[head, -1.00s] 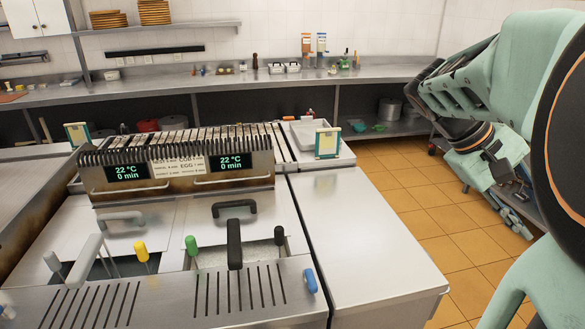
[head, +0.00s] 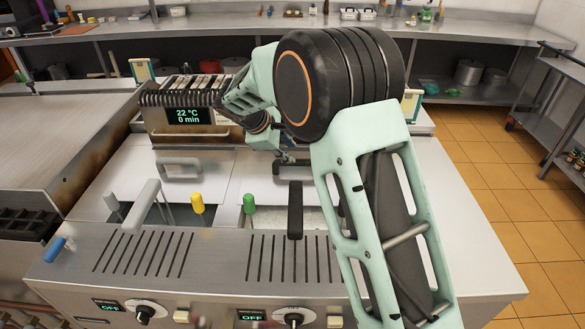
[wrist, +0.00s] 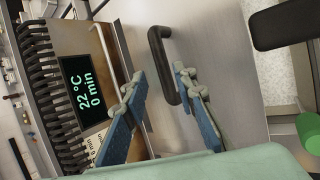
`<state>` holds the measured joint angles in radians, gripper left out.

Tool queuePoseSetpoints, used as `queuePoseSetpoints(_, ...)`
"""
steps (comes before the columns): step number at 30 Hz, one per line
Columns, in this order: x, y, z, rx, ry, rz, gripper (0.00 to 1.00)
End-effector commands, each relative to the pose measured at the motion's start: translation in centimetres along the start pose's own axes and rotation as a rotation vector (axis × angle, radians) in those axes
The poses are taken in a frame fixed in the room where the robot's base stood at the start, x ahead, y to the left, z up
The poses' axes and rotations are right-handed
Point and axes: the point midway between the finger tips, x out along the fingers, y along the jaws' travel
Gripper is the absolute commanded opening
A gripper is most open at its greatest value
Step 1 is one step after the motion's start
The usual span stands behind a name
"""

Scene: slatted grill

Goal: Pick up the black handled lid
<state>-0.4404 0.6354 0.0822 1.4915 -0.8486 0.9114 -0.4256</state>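The metal lid with a black handle lies flat on the right side of the fryer. Its bare surface (head: 232,178) shows in the head view, where my arm covers much of the handle. In the wrist view the lid (wrist: 218,70) fills the middle, with its black arched handle (wrist: 160,52) standing up from it. My gripper (wrist: 160,76) is open over the lid, its two blue-and-grey fingers spread apart. The right finger overlaps the lower end of the handle in the picture. Contact cannot be told. Nothing is held.
A second lid with a grey handle (head: 180,166) lies to the left. A black basket handle (head: 295,210), a green knob (head: 249,204) and a yellow knob (head: 197,203) stand in front. The slatted grill with its display (head: 190,116) rises behind. The counter at right (head: 455,230) is clear.

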Motion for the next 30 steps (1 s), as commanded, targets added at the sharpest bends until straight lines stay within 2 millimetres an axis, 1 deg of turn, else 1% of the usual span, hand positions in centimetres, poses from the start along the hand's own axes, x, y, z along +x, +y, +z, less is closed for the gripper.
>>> queuePoseSetpoints(1, 0.3, -0.2, -0.9, -0.011, 0.014, -0.001, 0.26)
queuePoseSetpoints(4, 1.5, -0.4, -1.5, -0.019, 0.023, -0.004, 0.26)
queuePoseSetpoints(9, 4.2, -0.4, -1.6, -0.019, 0.023, -0.003, 0.26)
queuePoseSetpoints(12, 5.2, -0.3, -1.5, -0.017, 0.023, -0.003, 0.26)
queuePoseSetpoints(17, 6.2, -0.3, -1.5, -0.017, 0.023, -0.002, 0.26)
queuePoseSetpoints(25, 9.8, -0.1, -1.6, -0.017, 0.021, -0.003, 0.26)
queuePoseSetpoints(30, 10.8, -0.1, -1.7, -0.016, 0.023, -0.001, 0.26)
